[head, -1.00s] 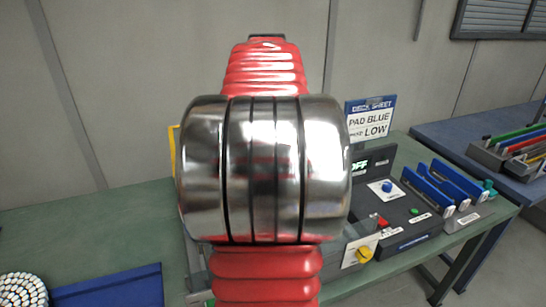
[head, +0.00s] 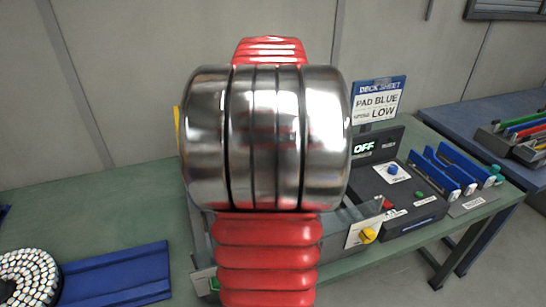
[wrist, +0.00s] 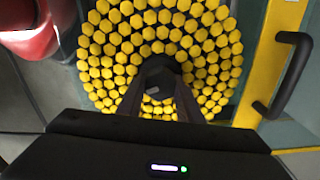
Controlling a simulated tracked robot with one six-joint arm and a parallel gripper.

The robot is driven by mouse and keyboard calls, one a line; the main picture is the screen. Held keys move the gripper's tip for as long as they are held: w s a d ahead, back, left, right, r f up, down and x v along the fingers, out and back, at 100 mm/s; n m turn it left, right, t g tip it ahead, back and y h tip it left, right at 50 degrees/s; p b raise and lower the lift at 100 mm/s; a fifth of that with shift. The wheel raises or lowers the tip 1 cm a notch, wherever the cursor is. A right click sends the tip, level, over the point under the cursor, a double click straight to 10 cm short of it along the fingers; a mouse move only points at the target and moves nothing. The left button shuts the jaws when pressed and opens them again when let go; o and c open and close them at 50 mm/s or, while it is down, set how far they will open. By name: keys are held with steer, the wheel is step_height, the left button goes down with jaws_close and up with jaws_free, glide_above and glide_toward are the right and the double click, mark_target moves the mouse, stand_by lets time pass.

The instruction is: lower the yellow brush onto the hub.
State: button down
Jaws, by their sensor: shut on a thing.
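The yellow brush (wrist: 205,50) is a round disc of yellow tufts, filling the upper middle of the wrist view. My gripper (wrist: 160,92) is shut on the dark boss at the brush's centre. The brush is not visible in the head view, where my arm blocks the middle. I cannot make out the hub in either view, so the gap between brush and hub cannot be told.
A yellow frame edge (wrist: 262,65) and black handle (wrist: 290,75) stand right of the brush. In the head view, a control box (head: 405,195) reads OFF. A sign (head: 378,99) says pad blue, low. A white-tufted brush (head: 30,278) lies beside a blue board (head: 115,275).

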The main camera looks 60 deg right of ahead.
steer(key=shift+f, duration=2.3)
steer(key=shift+f, duration=1.65)
stand_by(0.6)
